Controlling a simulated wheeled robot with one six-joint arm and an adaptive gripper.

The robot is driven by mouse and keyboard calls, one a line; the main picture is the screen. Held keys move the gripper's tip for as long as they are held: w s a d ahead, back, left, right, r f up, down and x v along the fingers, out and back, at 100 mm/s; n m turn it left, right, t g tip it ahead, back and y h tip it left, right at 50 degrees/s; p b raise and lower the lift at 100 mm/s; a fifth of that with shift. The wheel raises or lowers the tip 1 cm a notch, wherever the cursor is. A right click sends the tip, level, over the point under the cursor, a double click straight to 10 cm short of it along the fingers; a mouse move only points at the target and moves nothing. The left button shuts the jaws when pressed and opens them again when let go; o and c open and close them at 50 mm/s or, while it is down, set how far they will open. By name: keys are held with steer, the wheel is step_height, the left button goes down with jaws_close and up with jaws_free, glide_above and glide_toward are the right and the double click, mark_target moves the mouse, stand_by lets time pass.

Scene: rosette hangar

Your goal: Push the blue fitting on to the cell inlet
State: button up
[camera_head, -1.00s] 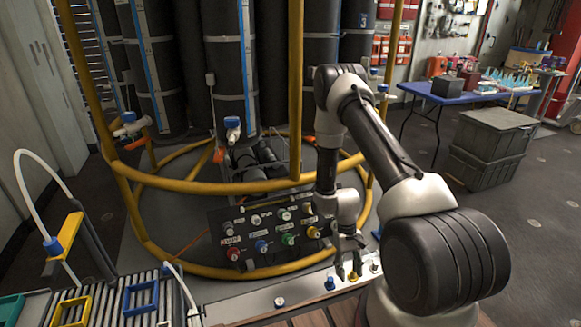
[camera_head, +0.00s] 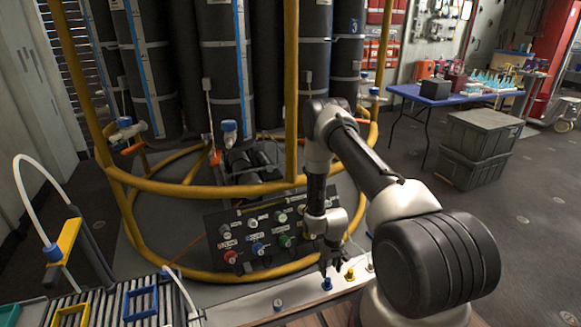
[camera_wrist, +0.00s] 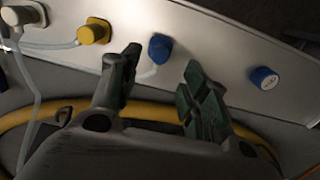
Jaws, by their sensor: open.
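A blue fitting (camera_head: 327,284) stands upright on the pale shelf (camera_head: 235,312) in the head view. In the wrist view the blue fitting (camera_wrist: 160,48) shows between and beyond my fingertips. My gripper (camera_head: 330,265) is open and points down just above it; in the wrist view my gripper (camera_wrist: 163,62) has its two fingers spread and nothing held. I cannot tell whether a finger touches the fitting. The dark panel (camera_head: 213,232) behind carries several coloured ports, including a blue one (camera_head: 258,248). I cannot tell which part is the cell inlet.
A yellow fitting (camera_head: 349,274) stands right of the blue one, and a white-topped blue cap (camera_head: 278,304) stands left. Yellow rails (camera_head: 230,187) surround dark cylinders (camera_head: 222,70) behind. A rack (camera_head: 105,306) with coloured frames is at lower left.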

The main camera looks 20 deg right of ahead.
mark_target(328, 279)
steer(key=shift+f, duration=4.35)
steer(key=shift+c, duration=0.5)
jaws_close()
steer(key=shift+r, duration=0.1)
steer(key=shift+r, duration=2.9)
